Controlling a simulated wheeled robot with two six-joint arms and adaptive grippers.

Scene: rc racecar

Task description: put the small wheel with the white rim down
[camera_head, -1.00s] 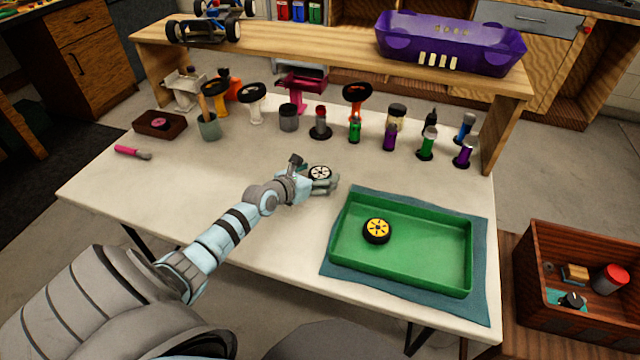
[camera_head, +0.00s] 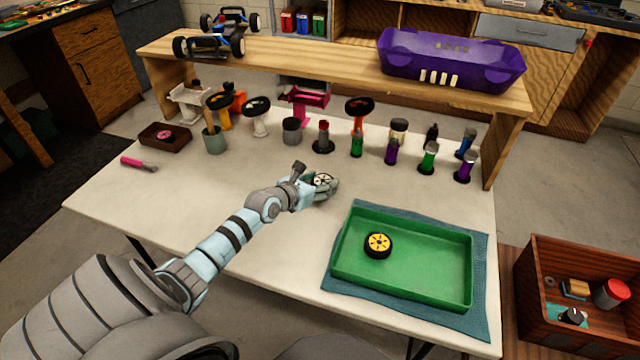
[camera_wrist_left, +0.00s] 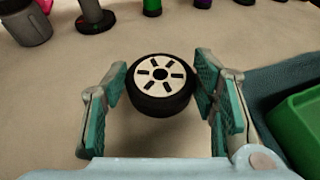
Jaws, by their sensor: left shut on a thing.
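The small wheel with the white rim (camera_head: 323,180) is between the fingers of my left gripper (camera_head: 322,188), over the pale table left of the green tray. In the left wrist view the wheel (camera_wrist_left: 160,84) has its white spoked face up and a black tyre. The teal finger pads of the left gripper (camera_wrist_left: 160,92) close on it from both sides. I cannot tell whether the tyre touches the table. My right gripper is in neither view.
A green tray (camera_head: 345,285) on a teal cloth (camera_head: 480,318) holds a wheel with a yellow rim (camera_head: 378,245). Several bottles and tools stand behind, below a wooden shelf (camera_head: 320,78). The table's (camera_head: 185,200) left part is mostly clear.

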